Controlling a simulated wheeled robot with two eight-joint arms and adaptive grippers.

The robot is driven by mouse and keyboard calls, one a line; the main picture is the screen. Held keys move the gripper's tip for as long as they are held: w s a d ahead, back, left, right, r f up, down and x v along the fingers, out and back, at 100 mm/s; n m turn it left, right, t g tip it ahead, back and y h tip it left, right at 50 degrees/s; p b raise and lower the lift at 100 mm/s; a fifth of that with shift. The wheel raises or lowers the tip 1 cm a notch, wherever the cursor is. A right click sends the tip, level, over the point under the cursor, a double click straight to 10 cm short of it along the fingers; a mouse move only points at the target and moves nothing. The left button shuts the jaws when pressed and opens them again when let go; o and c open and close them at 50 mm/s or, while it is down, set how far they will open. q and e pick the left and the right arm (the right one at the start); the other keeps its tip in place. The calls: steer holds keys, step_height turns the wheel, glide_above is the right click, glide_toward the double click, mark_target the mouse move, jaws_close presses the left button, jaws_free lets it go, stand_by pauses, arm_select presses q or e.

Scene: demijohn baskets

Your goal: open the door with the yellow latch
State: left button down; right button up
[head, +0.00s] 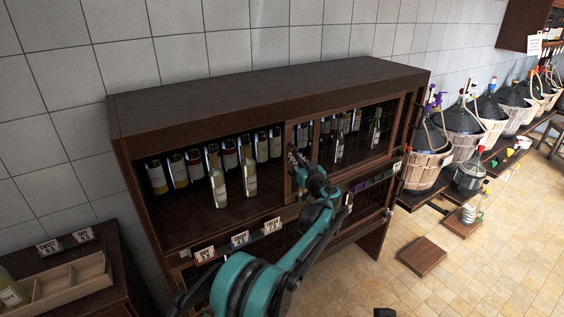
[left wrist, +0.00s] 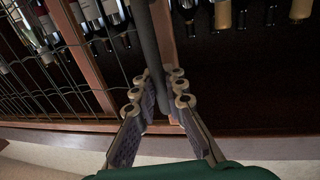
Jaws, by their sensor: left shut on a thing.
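The dark wooden cabinet (head: 270,82) stands against the tiled wall. A wire-mesh door (head: 355,150) in a wooden frame covers the right part of its upper shelf; the left part is uncovered. My left gripper (head: 297,160) is at this door's left edge. In the left wrist view my left gripper (left wrist: 160,98) has its fingers closed around a dark upright bar (left wrist: 154,45), which stands in front of the door's wooden edge (left wrist: 94,60). The fingers hide part of the bar. I make out no yellow latch on the door.
Several bottles (head: 249,172) stand on the uncovered shelf. Price cards (head: 240,240) line its front edge. Demijohns in baskets (head: 425,165) stand to the right. A low wooden block (head: 422,256) lies on the tiled floor. A divided wooden tray (head: 65,287) is at lower left.

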arm_select(q)
steer(key=shift+w+d, duration=0.35)
steer(key=shift+d, duration=0.2)
steer(key=shift+w+d, duration=0.35)
steer(key=shift+d, duration=0.2)
steer(key=c, duration=1.8)
jaws_free()
steer(key=shift+c, duration=0.2)
steer(key=v, duration=1.2)
